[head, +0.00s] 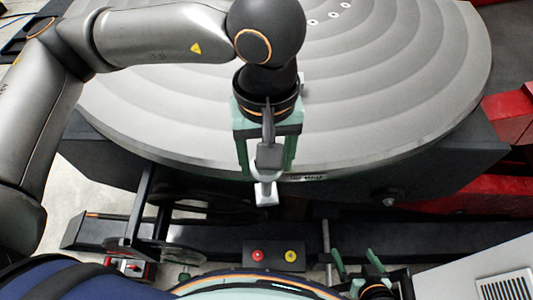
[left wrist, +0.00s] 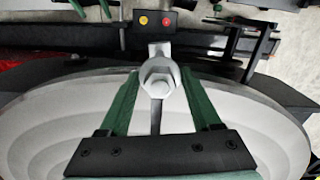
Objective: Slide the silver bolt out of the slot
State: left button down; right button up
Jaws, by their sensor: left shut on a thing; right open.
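The silver bolt (left wrist: 159,77) shows its hexagonal part between my left fingers in the left wrist view, at the rim of the round grey table (left wrist: 245,120). A pale end of the bolt (head: 265,193) shows below my left gripper (head: 264,172) in the head view, just outside the near rim. My left gripper is shut on the bolt, and its green fingers also show in the left wrist view (left wrist: 160,76). A narrow dark slot (left wrist: 156,118) runs inward from the bolt; how far the bolt sits in it is hidden. My right gripper (head: 356,258) is open and empty at lower right.
A dark control box (head: 274,256) with red and yellow buttons is in front of the table. Dark frame beams and a wheel (head: 180,255) lie below the rim. Red machinery (head: 510,118) is at right, and a light grey vented cabinet (head: 470,285) at lower right.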

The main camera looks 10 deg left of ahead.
pick_arm(q)
jog(key=shift+r, duration=0.1)
jog(key=shift+r+p, duration=1.65)
jog(key=shift+r, duration=1.8)
